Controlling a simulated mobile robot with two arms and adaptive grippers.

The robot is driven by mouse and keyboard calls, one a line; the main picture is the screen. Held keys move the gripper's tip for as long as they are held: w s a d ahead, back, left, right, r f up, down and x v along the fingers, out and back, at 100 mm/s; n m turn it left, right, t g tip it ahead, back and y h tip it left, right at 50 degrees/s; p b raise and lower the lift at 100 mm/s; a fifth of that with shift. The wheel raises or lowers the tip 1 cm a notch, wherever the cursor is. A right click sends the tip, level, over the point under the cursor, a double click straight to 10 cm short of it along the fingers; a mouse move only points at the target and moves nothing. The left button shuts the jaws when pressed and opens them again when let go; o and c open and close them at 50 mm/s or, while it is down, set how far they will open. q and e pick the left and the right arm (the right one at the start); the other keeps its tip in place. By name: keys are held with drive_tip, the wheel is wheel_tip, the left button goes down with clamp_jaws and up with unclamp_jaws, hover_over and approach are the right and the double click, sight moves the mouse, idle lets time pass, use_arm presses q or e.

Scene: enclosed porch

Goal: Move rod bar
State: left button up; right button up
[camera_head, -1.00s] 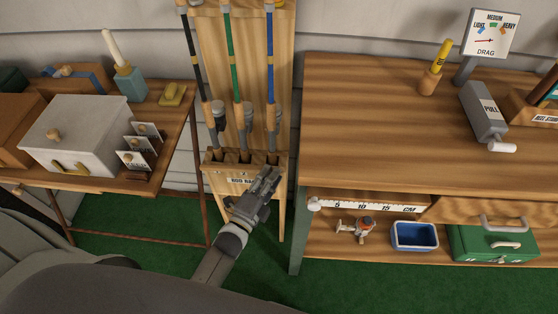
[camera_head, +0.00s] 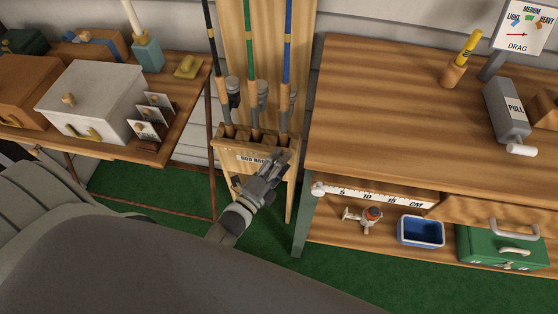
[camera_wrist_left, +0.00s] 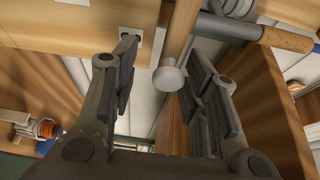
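A wooden rod rack (camera_head: 229,152) with a "ROD RACK" label stands between the two tables and holds a black rod (camera_head: 214,40), a green rod (camera_head: 250,40) and a blue rod (camera_head: 287,40) upright. My left gripper (camera_head: 276,166) is in front of the rack's lower box, right of the label. In the left wrist view, its two fingers (camera_wrist_left: 165,95) are spread. A pale round knob (camera_wrist_left: 169,79) on a wooden bar (camera_wrist_left: 183,28) shows in the gap, with no visible finger contact. I cannot tell whether this is the rod bar. My right gripper is out of view.
The right workbench (camera_head: 390,115) has a ruler strip (camera_head: 375,195), a small reel (camera_head: 370,217), a blue tray (camera_head: 420,231) and a green box (camera_head: 500,246) below its top. The left table (camera_head: 185,100) holds a white box (camera_head: 90,100) and cards. Green floor lies below.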

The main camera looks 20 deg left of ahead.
use_arm(q)
drive_tip(key=shift+r, duration=0.1)
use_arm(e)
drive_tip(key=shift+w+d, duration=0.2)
use_arm(q)
drive_tip(key=shift+s, duration=0.2)
drive_tip(key=s+a, duration=0.2)
drive_tip(key=s, duration=0.9)
drive_tip(key=shift+s, duration=0.25)
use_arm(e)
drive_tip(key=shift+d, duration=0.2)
